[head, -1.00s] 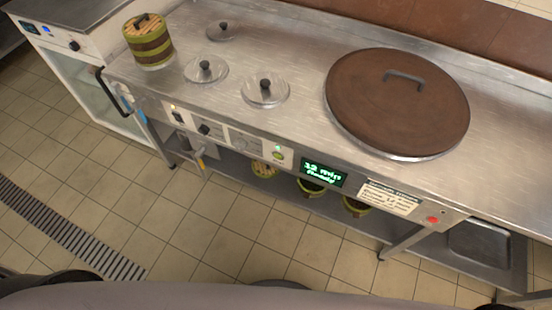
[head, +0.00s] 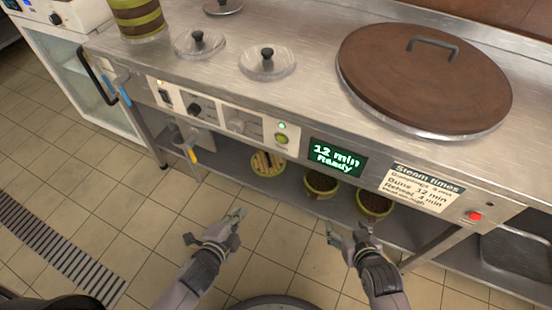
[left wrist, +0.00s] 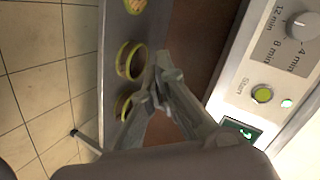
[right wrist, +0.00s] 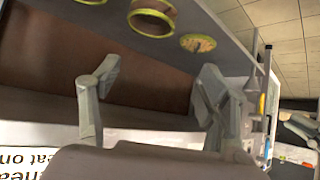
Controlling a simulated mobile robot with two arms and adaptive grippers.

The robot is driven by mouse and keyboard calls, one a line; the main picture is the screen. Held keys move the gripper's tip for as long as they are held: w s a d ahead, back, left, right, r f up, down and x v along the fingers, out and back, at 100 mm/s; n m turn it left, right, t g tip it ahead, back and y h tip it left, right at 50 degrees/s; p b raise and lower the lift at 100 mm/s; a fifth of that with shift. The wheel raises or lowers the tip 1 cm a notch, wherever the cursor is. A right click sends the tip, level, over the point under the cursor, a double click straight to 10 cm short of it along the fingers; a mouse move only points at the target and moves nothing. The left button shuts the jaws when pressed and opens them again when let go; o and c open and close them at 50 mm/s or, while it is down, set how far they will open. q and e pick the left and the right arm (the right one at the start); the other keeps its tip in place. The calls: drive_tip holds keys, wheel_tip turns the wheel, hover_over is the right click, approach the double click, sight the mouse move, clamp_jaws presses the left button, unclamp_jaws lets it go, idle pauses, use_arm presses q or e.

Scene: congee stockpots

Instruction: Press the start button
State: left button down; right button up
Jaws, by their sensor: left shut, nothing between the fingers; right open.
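The start button (head: 281,138) is a round yellow-green button on the counter's front panel, left of the lit display (head: 336,157) reading "12 min Ready". In the left wrist view the button (left wrist: 262,94) has the word "Start" beside it and a lit green lamp (left wrist: 287,103) close by. My left gripper (head: 240,213) is shut and empty, in front of and below the panel, apart from the button. It also shows in the left wrist view (left wrist: 160,62). My right gripper (head: 346,228) is open and empty, below the display; it also shows in the right wrist view (right wrist: 155,75).
A timer dial (head: 240,124) and another knob (head: 195,109) sit left of the button. A red button (head: 475,215) is at the far right. A large brown lid (head: 425,80) covers the counter's right side. Bamboo-like baskets (head: 320,184) stand on the lower shelf.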

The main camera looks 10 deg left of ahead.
use_arm(q)
drive_tip(key=d+r+m+t+h+b, duration=0.2)
drive_tip(key=d+r+m+t+b, duration=0.2)
drive_tip(key=r, duration=1.1)
drive_tip(key=m+b, duration=0.1)
drive_tip(key=b, duration=0.1)
drive_tip(key=shift+m+h+b, duration=0.3)
drive_tip(key=shift+h, duration=0.1)
use_arm(e)
wheel_tip(320, 180, up, 14)
drive_tip(key=t, duration=0.3)
drive_tip(key=shift+w+a+t+y, duration=0.25)
drive_tip(key=shift+w+t+y, duration=0.05)
drive_tip(key=shift+w+y, duration=0.1)
use_arm(q)
drive_tip(key=shift+w+d+r, duration=0.1)
approach(281, 139)
drive_tip(key=b+x, duration=0.1)
drive_tip(key=x, duration=0.5)
drive_tip(key=shift+w+b, duration=0.1)
drive_tip(key=shift+b, duration=0.3)
drive_tip(key=shift+w+d, duration=0.2)
drive_tip(key=shift+w, duration=0.2)
use_arm(e)
wheel_tip(281, 139, up, 8)
drive_tip(key=w+a+t+y, duration=0.1)
drive_tip(key=w+t, duration=0.1)
drive_tip(key=t, duration=0.2)
drive_tip(key=shift+a+t+y, duration=0.4)
drive_tip(key=shift+f, duration=0.15)
